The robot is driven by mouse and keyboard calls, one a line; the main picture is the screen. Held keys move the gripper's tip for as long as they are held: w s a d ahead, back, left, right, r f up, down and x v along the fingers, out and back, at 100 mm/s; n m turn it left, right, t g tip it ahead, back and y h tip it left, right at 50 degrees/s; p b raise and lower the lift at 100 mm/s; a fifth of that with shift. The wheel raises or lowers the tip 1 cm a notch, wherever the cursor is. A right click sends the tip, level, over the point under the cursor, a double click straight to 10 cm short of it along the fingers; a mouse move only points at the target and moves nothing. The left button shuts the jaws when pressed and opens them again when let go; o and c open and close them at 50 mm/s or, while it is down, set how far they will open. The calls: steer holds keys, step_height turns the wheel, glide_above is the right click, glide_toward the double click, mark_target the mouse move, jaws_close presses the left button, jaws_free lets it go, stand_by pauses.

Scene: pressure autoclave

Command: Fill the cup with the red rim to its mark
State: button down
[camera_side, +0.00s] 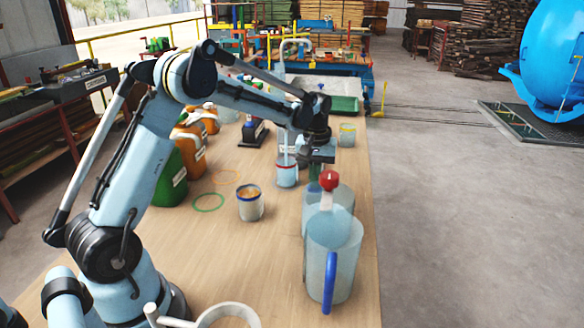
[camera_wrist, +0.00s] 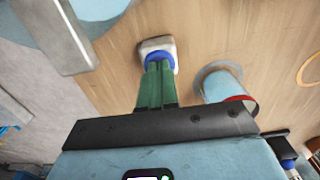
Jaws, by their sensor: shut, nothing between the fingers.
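The red-rimmed cup (camera_side: 287,174) stands upright on the table, with a pale blue body. I cannot make out its mark or its level. In the wrist view it shows (camera_wrist: 222,83) to the right of my fingers, apart from them. My gripper (camera_side: 315,174) is shut and empty, its green fingers pointing down, right of the cup in the side view. The fingers also show in the wrist view (camera_wrist: 157,85). A large clear jug (camera_side: 335,262) with a blue handle (camera_side: 329,283) stands in the right foreground. Its pale contents are hard to read.
A blue-rimmed cup (camera_side: 250,205) holds something brown. A yellow-rimmed cup (camera_side: 347,136) stands farther back. Another pale vessel (camera_side: 342,194) and a red knob (camera_side: 329,180) are close to my gripper. Green (camera_side: 171,178) and orange (camera_side: 190,145) containers stand left. Bare table lies around the green ring (camera_side: 208,203).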

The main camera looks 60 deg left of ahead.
steer(key=shift+f, duration=0.2)
step_height(320, 180, up, 14)
steer(key=shift+r, duration=0.2)
stand_by(0.3)
stand_by(0.7)
steer(key=s+d+r+m+t, duration=0.2)
steer(key=s+d+m+t, duration=0.2)
steer(key=s+d, duration=0.45)
steer(key=s+d+f+m+t, duration=0.3)
steer(key=s+d+f+m, duration=0.1)
steer(key=s+f, duration=0.3)
steer(key=s+m, duration=0.1)
steer(key=s, duration=0.1)
steer(key=shift+s+d, duration=0.3)
